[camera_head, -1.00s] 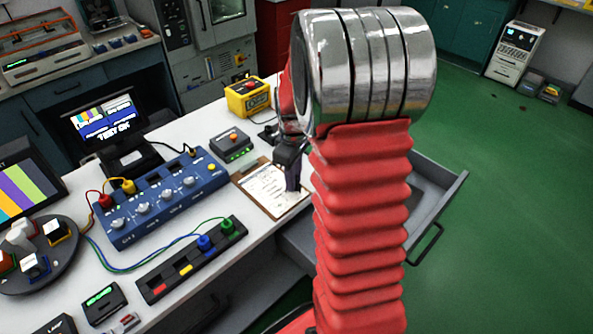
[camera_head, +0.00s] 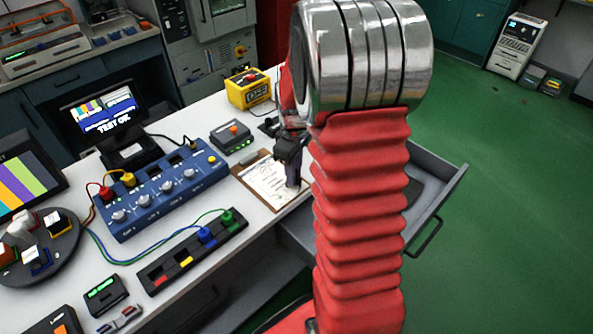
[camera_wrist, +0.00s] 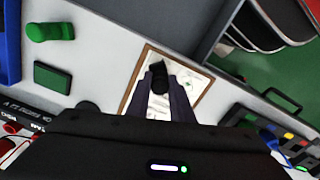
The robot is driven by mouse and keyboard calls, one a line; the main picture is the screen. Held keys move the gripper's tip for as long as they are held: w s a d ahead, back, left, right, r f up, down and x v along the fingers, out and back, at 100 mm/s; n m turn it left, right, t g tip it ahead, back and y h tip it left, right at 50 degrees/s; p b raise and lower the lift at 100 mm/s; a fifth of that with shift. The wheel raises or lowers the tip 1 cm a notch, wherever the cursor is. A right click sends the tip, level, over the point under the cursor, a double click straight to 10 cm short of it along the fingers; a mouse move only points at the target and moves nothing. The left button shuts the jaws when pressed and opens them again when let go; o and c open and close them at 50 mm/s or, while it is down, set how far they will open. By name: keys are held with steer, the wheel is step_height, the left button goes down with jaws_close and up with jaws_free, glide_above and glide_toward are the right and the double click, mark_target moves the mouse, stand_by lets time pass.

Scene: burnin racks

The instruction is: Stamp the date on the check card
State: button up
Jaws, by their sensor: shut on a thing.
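The check card (camera_head: 262,184) is a white printed sheet on a brown clipboard (camera_head: 244,171) at the bench's right edge. My gripper (camera_head: 292,172) is over the card's right part, pointing down. In the wrist view my gripper (camera_wrist: 160,95) is shut on a small black thing, apparently the stamp (camera_wrist: 158,76), which stands out against the white card (camera_wrist: 187,75). The fingers hide part of the card. I cannot tell whether the stamp touches the paper.
An open grey drawer (camera_head: 436,211) juts out beside the bench. A monitor (camera_head: 103,112) reads "TEST OK".

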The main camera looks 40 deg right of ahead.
steer(key=shift+f, duration=0.55)
stand_by(1.6)
steer(key=shift+r, duration=3.6)
